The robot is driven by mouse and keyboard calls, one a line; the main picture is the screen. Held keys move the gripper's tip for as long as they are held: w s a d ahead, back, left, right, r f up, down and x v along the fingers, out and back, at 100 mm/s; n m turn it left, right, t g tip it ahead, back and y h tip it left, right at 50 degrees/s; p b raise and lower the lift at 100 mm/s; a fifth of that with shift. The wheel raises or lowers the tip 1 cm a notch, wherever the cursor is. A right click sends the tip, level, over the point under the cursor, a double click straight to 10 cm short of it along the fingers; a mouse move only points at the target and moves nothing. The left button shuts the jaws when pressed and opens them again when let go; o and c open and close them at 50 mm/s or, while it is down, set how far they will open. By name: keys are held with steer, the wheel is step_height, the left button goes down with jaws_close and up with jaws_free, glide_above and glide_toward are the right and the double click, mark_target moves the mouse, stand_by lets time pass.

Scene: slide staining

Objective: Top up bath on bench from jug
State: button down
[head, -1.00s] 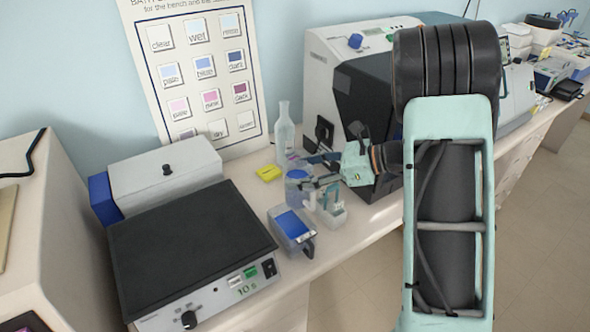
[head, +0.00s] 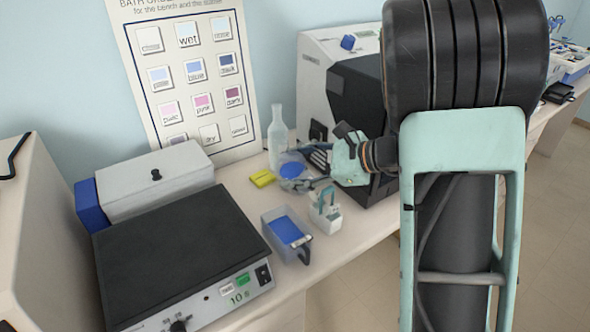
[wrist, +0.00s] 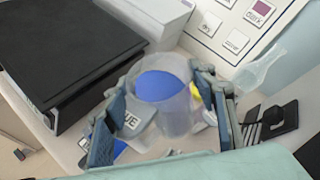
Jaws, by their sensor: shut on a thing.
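The jug (head: 291,184) is a clear round vessel with blue liquid in it. My gripper (head: 303,176) is shut around it from the right. In the wrist view the jug (wrist: 178,122) sits between the two fingers of my gripper (wrist: 165,118), and its blue liquid shows through the open top. The bath (head: 296,247) is a clear rectangular box with blue liquid and a dark handle. It stands on the bench in front of the jug, nearer the camera. The jug appears apart from the bath and slightly tilted; its height above the bench is unclear.
A white slide carrier with a teal handle (head: 327,216) stands right of the bath. A black-topped hotplate (head: 180,255) fills the left. A dark-fronted machine (head: 358,85) stands close behind my gripper.

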steer(key=shift+s+r+n+t+b, duration=0.15)
steer(key=shift+n+t+b, duration=0.25)
steer(key=shift+b, duration=0.75)
steer(key=shift+n+b, duration=0.5)
steer(key=shift+b, duration=0.8)
stand_by(0.5)
steer(key=shift+s+a+f+n+t+h+b, duration=0.15)
steer(key=shift+f+n+t+h+b, duration=0.2)
steer(key=shift+b, duration=1.1)
steer(key=shift+s+n+t+h+b, duration=0.15)
steer(key=shift+n+t+b, duration=0.25)
steer(key=shift+b, duration=1)
stand_by(0.8)
steer(key=shift+s+f+n+t+b, duration=0.1)
steer(key=shift+f+n+t+b, duration=0.3)
steer(key=shift+b, duration=1.15)
